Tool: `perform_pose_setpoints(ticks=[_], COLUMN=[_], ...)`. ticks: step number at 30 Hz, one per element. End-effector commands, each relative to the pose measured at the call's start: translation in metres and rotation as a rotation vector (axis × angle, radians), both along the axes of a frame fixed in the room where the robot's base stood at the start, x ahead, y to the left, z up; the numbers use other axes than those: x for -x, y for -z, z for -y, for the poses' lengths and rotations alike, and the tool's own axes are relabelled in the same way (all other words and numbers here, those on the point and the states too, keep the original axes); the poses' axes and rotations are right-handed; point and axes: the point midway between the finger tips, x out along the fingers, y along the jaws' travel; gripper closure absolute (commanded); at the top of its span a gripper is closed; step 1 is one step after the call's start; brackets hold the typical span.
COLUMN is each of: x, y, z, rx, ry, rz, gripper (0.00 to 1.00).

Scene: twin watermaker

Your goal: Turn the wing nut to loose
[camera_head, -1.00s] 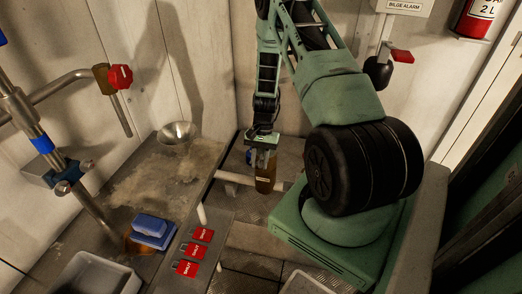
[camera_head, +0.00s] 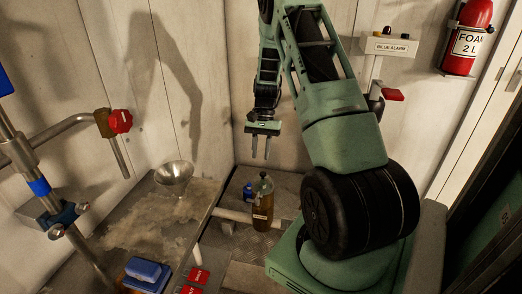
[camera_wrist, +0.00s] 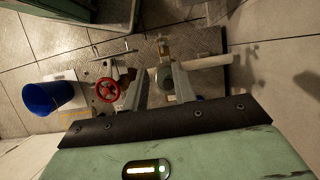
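I cannot make out a wing nut for certain. A blue clamp (camera_head: 62,216) sits on the slanted pipe at the left in the head view, with a small knob on its side that is too small to identify. My gripper (camera_head: 260,156) hangs fingers down, open and empty, far to the right of that clamp. It is above an amber bottle (camera_head: 263,208) and apart from it. In the wrist view my open gripper (camera_wrist: 159,72) has its two fingers spread.
A blue bucket (camera_wrist: 52,94) and red handwheel (camera_wrist: 108,90) show in the wrist view.

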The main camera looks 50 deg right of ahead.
Motion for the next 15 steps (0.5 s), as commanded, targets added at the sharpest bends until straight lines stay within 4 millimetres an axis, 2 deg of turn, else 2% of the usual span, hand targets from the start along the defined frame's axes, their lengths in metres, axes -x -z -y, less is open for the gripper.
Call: perform_pose_setpoints(ticks=[8, 10, 15], x=[0.0, 0.0, 0.004], y=[-0.002, -0.002, -0.008], z=[0.001, 0.0, -0.014], rx=[-0.001, 0.002, 0.117], ry=[0.0, 0.0, 0.014], rz=[0.0, 0.0, 0.019], gripper=[0.73, 0.63, 0.63])
